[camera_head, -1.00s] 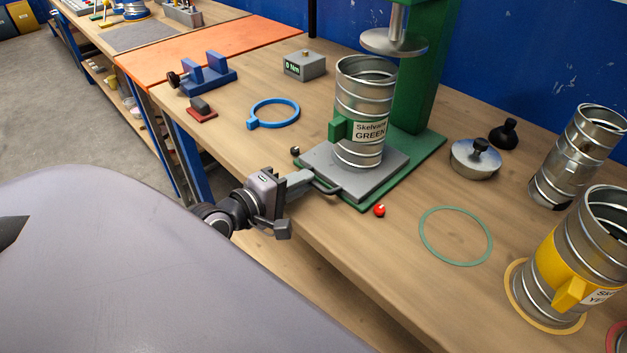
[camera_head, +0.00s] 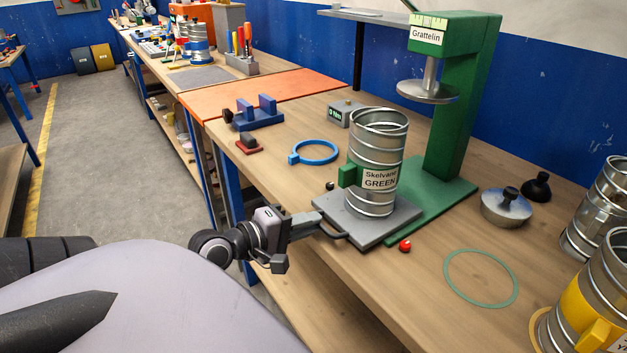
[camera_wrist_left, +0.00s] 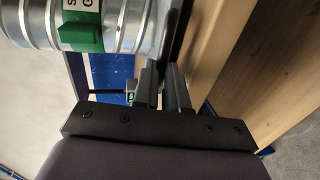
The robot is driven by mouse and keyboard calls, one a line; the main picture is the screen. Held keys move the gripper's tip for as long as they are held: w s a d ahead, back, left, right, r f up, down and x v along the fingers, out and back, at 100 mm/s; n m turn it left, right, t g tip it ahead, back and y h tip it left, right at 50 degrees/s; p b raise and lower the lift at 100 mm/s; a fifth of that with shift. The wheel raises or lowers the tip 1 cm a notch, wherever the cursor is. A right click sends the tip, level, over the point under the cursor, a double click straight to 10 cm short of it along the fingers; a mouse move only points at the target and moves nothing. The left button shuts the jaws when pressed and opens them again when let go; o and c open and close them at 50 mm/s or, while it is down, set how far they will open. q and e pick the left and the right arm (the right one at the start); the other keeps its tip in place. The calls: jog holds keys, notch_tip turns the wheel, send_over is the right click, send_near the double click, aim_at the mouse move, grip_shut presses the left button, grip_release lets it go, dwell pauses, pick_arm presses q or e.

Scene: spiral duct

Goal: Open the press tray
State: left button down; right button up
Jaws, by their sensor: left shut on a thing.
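The press tray (camera_head: 398,222) is a grey plate with a dark bar handle (camera_head: 334,233) at its front edge. It sits out in front of the press column, partly off the green base (camera_head: 440,208). A ribbed metal duct labelled "Skelvang GREEN" (camera_head: 375,160) stands upright on the tray. My left gripper (camera_head: 312,226) is shut on the handle at the table's front edge. In the left wrist view, the fingers (camera_wrist_left: 166,85) are close together and the duct (camera_wrist_left: 130,20) shows at the upper left. My right gripper is not in view.
The green press (camera_head: 455,110) has a round metal plate (camera_head: 428,91) above its base. A red ball (camera_head: 405,246) lies close to the tray's right side. A blue ring (camera_head: 314,152) lies to the left. More ducts, one with a yellow band (camera_head: 578,300), stand at right.

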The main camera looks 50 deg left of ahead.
pick_arm(q)
jog(key=shift+s+a+f, duration=0.1)
jog(key=shift+s, duration=0.2)
jog(key=c, duration=1.4)
grip_release()
jog(key=shift+w, duration=0.1)
jog(key=shift+c, duration=0.2)
jog(key=b+v, duration=0.2)
jog(key=v, duration=0.5)
